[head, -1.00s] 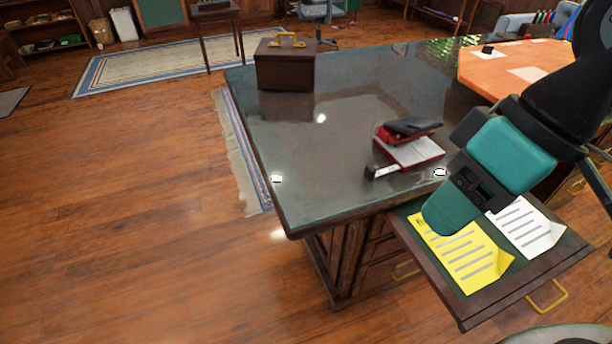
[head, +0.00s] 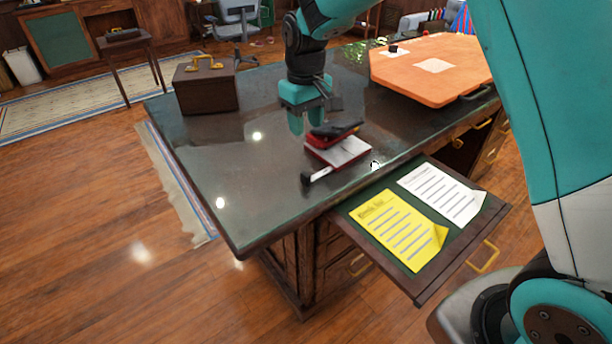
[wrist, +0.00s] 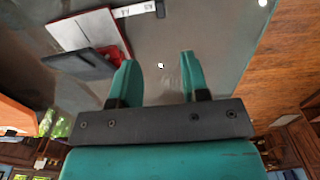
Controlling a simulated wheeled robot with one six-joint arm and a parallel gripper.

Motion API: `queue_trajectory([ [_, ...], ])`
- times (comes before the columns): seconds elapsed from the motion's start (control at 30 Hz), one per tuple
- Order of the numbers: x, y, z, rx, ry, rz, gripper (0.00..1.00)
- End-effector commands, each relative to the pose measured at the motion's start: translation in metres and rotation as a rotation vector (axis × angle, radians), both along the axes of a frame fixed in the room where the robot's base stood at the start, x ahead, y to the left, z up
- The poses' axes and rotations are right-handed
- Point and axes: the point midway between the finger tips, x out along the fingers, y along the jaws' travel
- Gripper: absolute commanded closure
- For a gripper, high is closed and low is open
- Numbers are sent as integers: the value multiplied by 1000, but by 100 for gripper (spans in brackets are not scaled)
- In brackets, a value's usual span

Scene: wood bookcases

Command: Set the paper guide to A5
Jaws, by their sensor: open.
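A red hole punch (head: 350,153) with a black lever and a pale top plate sits on the dark desk. Its paper guide (head: 321,175), a pale strip with a black end, sticks out toward the lower left. In the wrist view the punch (wrist: 90,35) is at the upper left and the guide (wrist: 134,9) at the top edge, with small dark marks too small to read. My gripper (head: 308,122) is open and empty, above the desk just behind and left of the punch. Its two teal fingers (wrist: 156,62) point toward the desktop, apart from the guide.
A brown case (head: 206,92) with a yellow handle stands at the desk's back left. An orange board (head: 435,78) lies at the back right. A pulled-out drawer (head: 424,290) holds a yellow sheet and a white sheet.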

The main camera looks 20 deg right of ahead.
Motion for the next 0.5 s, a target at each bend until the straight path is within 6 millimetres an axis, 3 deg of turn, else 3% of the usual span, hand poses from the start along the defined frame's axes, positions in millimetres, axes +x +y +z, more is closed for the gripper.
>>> queue_trajectory([
  [0.5, -2, 0, -115, 0, 4, 1, 58],
])
